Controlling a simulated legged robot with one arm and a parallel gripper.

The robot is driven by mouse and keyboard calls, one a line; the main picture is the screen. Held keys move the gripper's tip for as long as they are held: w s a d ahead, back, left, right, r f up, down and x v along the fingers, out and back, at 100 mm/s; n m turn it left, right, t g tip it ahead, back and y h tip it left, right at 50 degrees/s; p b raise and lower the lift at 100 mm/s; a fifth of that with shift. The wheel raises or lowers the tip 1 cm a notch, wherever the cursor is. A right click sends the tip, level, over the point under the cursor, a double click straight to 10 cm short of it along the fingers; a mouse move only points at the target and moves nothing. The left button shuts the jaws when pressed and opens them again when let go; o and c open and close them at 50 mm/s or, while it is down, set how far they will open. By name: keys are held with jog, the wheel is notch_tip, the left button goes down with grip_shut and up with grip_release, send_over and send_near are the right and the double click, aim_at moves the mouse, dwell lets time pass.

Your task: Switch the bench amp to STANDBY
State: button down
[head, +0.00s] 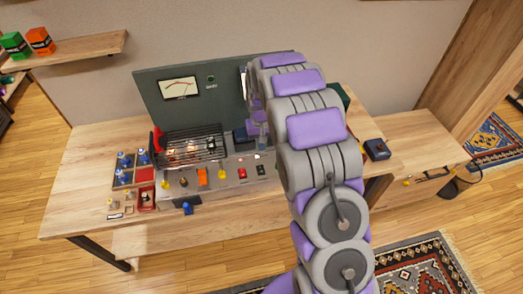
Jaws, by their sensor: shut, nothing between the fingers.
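The bench amp (231,182) stands on the wooden bench in the head view, with a metal cage (190,147) over its top. Its front has a row of small controls, including an orange one (202,176), a yellow one (222,174), a red one (242,173) and a black one (261,169). The labels are too small to read, so I cannot tell which one is STANDBY or how it is set. My gripper (262,143) is shut and empty, above the amp's right part. My arm hides the amp's right end.
A dark green panel with a meter (180,88) stands behind the amp. A compartment tray (123,182) with blue-topped bottles is to the left. The bench's left end (75,200) is clear.

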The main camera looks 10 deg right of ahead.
aim_at(261, 171)
jog(key=shift+w, duration=0.1)
jog(key=w+b, duration=0.1)
jog(key=w+g+b, duration=0.1)
jog(key=b, duration=0.1)
jog(key=shift+a, duration=0.3)
jog(key=shift+r, duration=0.1)
jog(key=shift+s, duration=0.1)
dwell(0.4)
jog(key=f+b, duration=0.1)
jog(key=f, duration=0.3)
jog(key=s+f+b, duration=0.1)
jog(key=f, duration=0.4)
jog(key=f+b, duration=0.1)
jog(key=f, duration=0.3)
jog(key=shift+s+f, duration=0.3)
jog(key=shift+f, duration=0.1)
